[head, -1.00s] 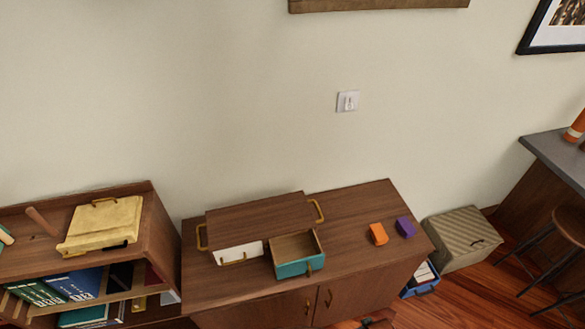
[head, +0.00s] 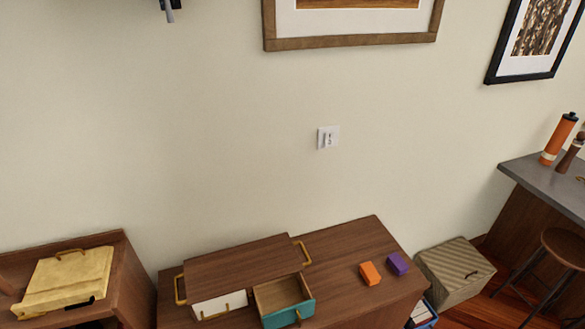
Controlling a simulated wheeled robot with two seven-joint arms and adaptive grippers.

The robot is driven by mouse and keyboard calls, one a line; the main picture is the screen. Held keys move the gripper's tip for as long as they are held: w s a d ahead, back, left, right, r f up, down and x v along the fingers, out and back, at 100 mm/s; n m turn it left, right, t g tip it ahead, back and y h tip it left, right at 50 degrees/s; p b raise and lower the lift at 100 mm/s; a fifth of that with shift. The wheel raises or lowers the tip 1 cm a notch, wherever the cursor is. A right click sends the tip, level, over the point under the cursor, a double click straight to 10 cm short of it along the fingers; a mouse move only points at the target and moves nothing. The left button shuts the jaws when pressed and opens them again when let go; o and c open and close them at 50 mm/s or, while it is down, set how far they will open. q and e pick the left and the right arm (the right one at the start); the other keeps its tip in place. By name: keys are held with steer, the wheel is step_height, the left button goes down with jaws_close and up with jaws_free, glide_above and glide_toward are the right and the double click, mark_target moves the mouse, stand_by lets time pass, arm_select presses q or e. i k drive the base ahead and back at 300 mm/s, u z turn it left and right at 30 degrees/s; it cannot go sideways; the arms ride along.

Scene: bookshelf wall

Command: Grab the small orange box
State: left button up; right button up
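The small orange box (head: 370,273) lies on the right part of the brown wooden cabinet top (head: 345,240). A purple box (head: 397,264) lies just to its right, with a narrow gap between them. Neither of my grippers can be made out in the head view, and nothing touches the orange box.
A small drawer unit (head: 235,262) with brass handles stands left of the boxes, its teal drawer (head: 288,312) pulled open. A striped box (head: 455,275) stands right of the cabinet. A small dark object (head: 170,10), cut off at the top edge, is unclear.

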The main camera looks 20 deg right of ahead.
mark_target(368, 272)
steer(key=z, duration=1.4)
